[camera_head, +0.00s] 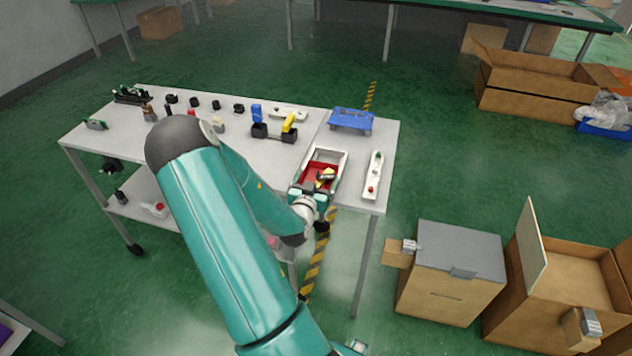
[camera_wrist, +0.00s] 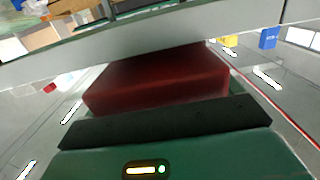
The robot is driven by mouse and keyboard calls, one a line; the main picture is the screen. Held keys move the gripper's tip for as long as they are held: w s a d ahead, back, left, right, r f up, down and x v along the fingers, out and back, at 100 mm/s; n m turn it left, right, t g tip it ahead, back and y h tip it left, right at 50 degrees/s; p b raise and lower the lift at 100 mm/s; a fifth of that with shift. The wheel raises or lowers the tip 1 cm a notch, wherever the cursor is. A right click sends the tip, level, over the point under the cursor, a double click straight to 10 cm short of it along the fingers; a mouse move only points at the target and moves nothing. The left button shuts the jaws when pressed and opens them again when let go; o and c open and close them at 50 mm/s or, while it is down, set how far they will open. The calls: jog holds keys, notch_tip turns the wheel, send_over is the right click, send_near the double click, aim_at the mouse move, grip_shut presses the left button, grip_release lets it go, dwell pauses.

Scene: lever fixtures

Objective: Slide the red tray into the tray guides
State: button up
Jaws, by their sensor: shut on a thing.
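The red tray (camera_head: 314,172) shows in the head view near the table's front edge, between the pale walls of the tray guides (camera_head: 343,163). In the wrist view a dark red block (camera_wrist: 158,80), part of the tray, fills the middle. My gripper (camera_head: 318,190) is at the near end of the tray and shut on it.
A white fixture with a red knob (camera_head: 374,177) stands close on the right. A blue stand (camera_head: 351,119) is behind. A black fixture with blue and yellow levers (camera_head: 274,131) is behind left. Cardboard boxes (camera_head: 450,274) stand on the floor at right.

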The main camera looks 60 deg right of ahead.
aim_at(324, 163)
jog(key=shift+w+d, duration=0.2)
jog(key=shift+d, duration=1.1)
jog(key=shift+w+d, duration=0.25)
jog(key=shift+d, duration=1)
jog(key=shift+w+d, duration=0.2)
jog(key=shift+d, duration=1.1)
jog(key=o, duration=0.7)
jog(key=shift+o, duration=0.2)
jog(key=shift+a, duration=0.1)
jog(key=s+a, duration=0.2)
jog(key=a, duration=1.1)
jog(key=shift+a+r, duration=0.25)
jog(key=shift+r, duration=0.05)
jog(key=shift+s, duration=0.1)
